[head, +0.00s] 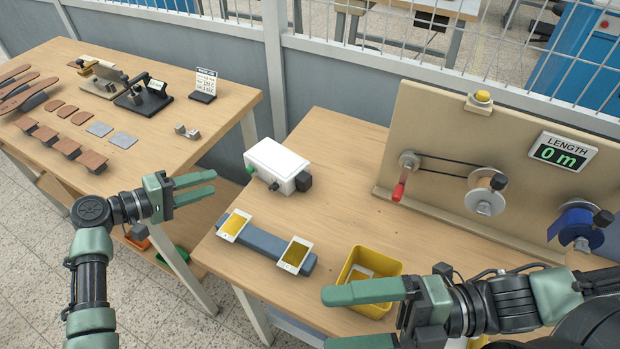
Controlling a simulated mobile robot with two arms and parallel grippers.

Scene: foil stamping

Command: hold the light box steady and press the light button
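The light box (276,160) is a small white box with a bright top, standing on the right-hand wooden table near its left edge. A green button (250,169) sticks out at its left end. A dark knob (275,187) is on its front and a black block (304,182) is at its right end. My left gripper (213,183) is open and empty, left of the box and apart from it, fingers pointing right towards it. My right gripper (325,318) is open and empty at the table's front, by the yellow bin and well short of the box.
A blue-grey holder (264,244) with two gold-and-white cards lies in front of the box. A yellow bin (346,276) stands right of it. A board (440,133) with spools and a length display stands at the back right. The left table (150,140) carries leather pieces and tools.

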